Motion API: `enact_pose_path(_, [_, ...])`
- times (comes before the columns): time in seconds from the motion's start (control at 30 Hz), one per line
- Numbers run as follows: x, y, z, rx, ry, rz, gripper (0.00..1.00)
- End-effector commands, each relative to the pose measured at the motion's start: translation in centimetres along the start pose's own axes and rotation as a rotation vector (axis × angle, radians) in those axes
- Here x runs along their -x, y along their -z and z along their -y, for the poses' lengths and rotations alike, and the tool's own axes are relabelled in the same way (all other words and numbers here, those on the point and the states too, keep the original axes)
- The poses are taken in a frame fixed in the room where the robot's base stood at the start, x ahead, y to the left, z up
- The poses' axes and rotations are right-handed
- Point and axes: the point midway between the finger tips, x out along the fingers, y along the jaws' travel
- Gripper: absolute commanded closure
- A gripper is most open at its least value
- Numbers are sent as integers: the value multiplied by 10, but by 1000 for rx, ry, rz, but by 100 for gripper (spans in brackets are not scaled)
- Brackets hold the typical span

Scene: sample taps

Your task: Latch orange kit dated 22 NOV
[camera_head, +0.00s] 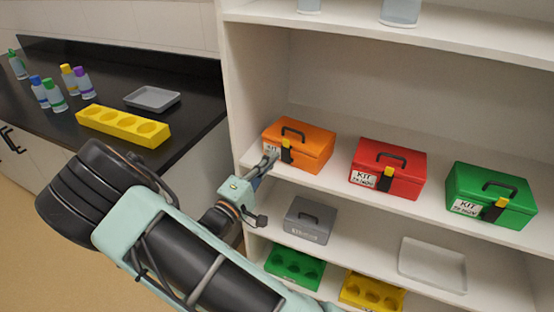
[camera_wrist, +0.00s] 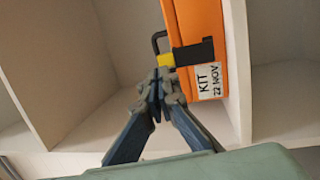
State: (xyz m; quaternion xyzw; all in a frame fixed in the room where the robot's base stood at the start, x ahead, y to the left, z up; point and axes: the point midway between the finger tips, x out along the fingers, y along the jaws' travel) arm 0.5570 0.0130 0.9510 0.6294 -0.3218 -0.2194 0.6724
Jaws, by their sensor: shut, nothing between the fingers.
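The orange kit (camera_head: 310,152) stands at the left of the middle shelf, with a dark handle on its lid and a black latch with a yellow tab on its front. In the wrist view the orange kit (camera_wrist: 200,25) shows its label (camera_wrist: 208,81) reading KIT 22 NOV. The latch (camera_wrist: 188,55) shows beside the label, its yellow part nearest my fingertips. My gripper (camera_head: 268,158) is at the kit's front left, partly covering the label. In the wrist view my gripper (camera_wrist: 158,78) is shut and empty, its tips close to the yellow tab; I cannot tell whether they touch.
A red kit (camera_head: 405,160) and a green kit (camera_head: 480,183) stand to the right on the same shelf. A grey box (camera_head: 310,220) and pale tray (camera_head: 432,258) are below. The shelf's left upright (camera_head: 234,90) is close to my arm. A dark counter holds bottles.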

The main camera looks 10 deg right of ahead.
Motion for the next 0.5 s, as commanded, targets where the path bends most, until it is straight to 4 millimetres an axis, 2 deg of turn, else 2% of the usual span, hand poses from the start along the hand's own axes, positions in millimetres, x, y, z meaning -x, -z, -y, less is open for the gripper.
enact_pose_path(0.3, [69, 3, -10, -1, 2, -3, 100])
enact_pose_path(0.5, [94, 2, -15, 0, 0, -1, 100])
